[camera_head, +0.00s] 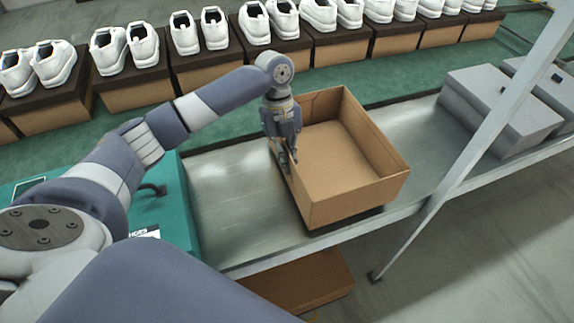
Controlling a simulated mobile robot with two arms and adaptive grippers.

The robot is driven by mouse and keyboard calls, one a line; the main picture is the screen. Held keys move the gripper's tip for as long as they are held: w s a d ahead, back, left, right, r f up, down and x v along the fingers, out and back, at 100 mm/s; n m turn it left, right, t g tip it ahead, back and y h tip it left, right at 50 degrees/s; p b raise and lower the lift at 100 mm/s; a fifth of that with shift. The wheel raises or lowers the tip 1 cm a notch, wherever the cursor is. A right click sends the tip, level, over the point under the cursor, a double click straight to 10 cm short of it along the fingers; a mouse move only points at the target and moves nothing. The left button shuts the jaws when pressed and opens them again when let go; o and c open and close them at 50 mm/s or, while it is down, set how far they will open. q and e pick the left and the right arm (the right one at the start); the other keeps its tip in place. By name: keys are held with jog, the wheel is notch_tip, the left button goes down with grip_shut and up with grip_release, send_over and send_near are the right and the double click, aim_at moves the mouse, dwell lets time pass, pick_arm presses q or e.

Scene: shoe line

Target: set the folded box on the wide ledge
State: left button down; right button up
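The folded box (345,207) is an open-topped brown cardboard box. It sits upright on the wide ledge (233,202), a grey metal surface, with its front edge close to the ledge's front rim. A dark strip shows under the box. My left gripper (286,164) points down at the top of the box's left wall, its fingertips at that wall. Whether the fingers are closed on the wall is too small to tell. My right gripper is not in view.
A teal box (172,205) stands on the ledge at left. Grey boxes (500,108) stand at right, behind a slanted metal post (470,150). White shoes on brown boxes line a green belt (420,73) behind. Another brown box (303,283) lies below the ledge.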

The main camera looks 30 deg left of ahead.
aim_at(284, 144)
pick_arm(q)
notch_tip(284, 144, down, 2)
jog(key=shift+f, duration=0.35)
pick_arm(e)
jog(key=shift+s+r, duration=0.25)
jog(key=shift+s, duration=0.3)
pick_arm(q)
jog(key=shift+f, duration=0.1)
jog(key=c, duration=1.8)
grip_release()
jog(key=b+v, duration=0.1)
jog(key=v, duration=1.1)
jog(key=shift+s+d, duration=0.1)
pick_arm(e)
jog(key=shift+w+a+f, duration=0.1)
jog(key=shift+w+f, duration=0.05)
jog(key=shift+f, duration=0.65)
